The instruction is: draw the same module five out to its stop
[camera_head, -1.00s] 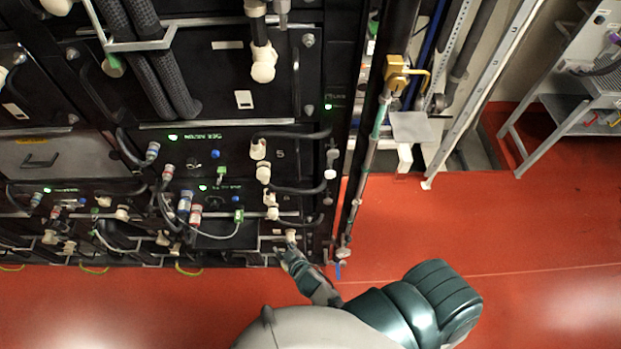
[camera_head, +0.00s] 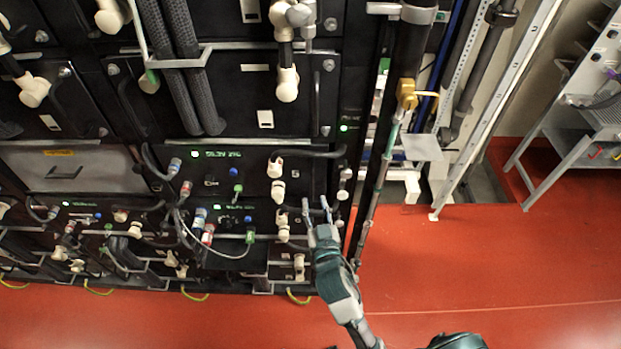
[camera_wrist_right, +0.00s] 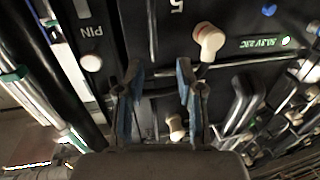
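Module five (camera_head: 258,158) is a black front panel in the rack with a lit green readout, left of and above my right gripper. In the right wrist view its face (camera_wrist_right: 180,45) carries a "5", a cream connector (camera_wrist_right: 208,38) and the green readout. My right gripper (camera_head: 317,204) is at the rack's right edge, below that panel's right part. In the right wrist view the gripper (camera_wrist_right: 158,82) has its two blue-lined fingers apart, with nothing clearly held between them. I cannot tell how far out the module stands. My left gripper is not in view.
More cream connectors hang below. A dark post (camera_head: 376,160) with a yellow fitting (camera_head: 406,92) stands right of the rack. The red floor (camera_head: 480,260) is clear; a grey metal stand (camera_head: 575,140) is at far right.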

